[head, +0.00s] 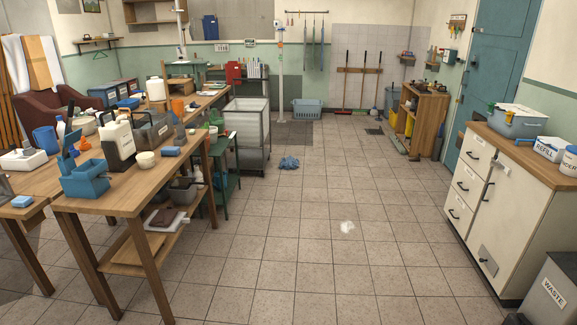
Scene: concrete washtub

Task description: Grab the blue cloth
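A crumpled blue cloth (289,162) lies on the tiled floor in the middle distance of the head view. It is just right of the grey wheeled cart and in front of the far wall area. Neither of my grippers shows in the head view, so nothing of mine is near the cloth in this frame.
A long wooden workbench (120,190) full of containers runs along the left. A grey cart (247,120) stands beside the cloth. A white crumpled item (347,227) lies on the open floor. A white cabinet (485,205) and waste bin (548,290) stand right.

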